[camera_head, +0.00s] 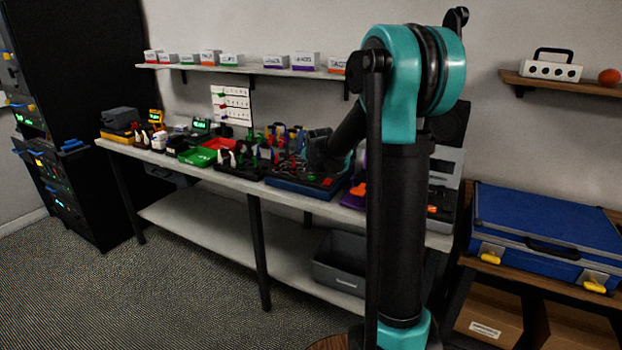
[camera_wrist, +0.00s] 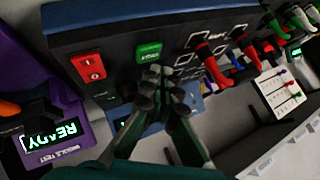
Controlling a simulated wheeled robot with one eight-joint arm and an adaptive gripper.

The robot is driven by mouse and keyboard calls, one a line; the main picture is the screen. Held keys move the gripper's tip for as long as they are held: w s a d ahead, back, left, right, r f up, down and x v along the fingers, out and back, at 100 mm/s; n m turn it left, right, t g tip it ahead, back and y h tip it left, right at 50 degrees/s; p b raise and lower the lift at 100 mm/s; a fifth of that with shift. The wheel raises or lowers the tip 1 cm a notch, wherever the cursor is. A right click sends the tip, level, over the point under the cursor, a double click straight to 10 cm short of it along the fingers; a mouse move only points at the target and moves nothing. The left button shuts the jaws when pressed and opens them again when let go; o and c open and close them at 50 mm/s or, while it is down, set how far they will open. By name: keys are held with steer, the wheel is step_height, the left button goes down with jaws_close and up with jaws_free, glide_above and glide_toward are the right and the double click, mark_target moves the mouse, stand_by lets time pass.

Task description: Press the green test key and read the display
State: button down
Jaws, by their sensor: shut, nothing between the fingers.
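The green test key (camera_wrist: 148,52) sits on a dark panel with a blue edge (camera_wrist: 130,15), beside a red key (camera_wrist: 88,66). My gripper (camera_wrist: 157,76) is shut and empty, its fingertips just below the green key in the wrist view. I cannot tell whether they touch the key or panel. A second small lit display is mostly hidden behind my gripper. In the head view the blue-based panel (camera_head: 292,187) is on the bench, partly covered by my arm.
Several red, blue and green plugs or cables (camera_wrist: 215,65) stand at the panel's right. The crowded bench (camera_head: 228,178) holds a green tray (camera_head: 197,157). A blue case (camera_head: 540,230) is at right.

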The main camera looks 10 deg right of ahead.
mark_target(312, 178)
steer(key=shift+f, duration=0.1)
steer(key=shift+f, duration=0.3)
steer(key=shift+f, duration=0.4)
stand_by(0.8)
steer(key=shift+r, duration=0.8)
steer(key=shift+r, duration=0.1)
steer(key=shift+r, duration=2.4)
steer(key=shift+s, duration=0.1)
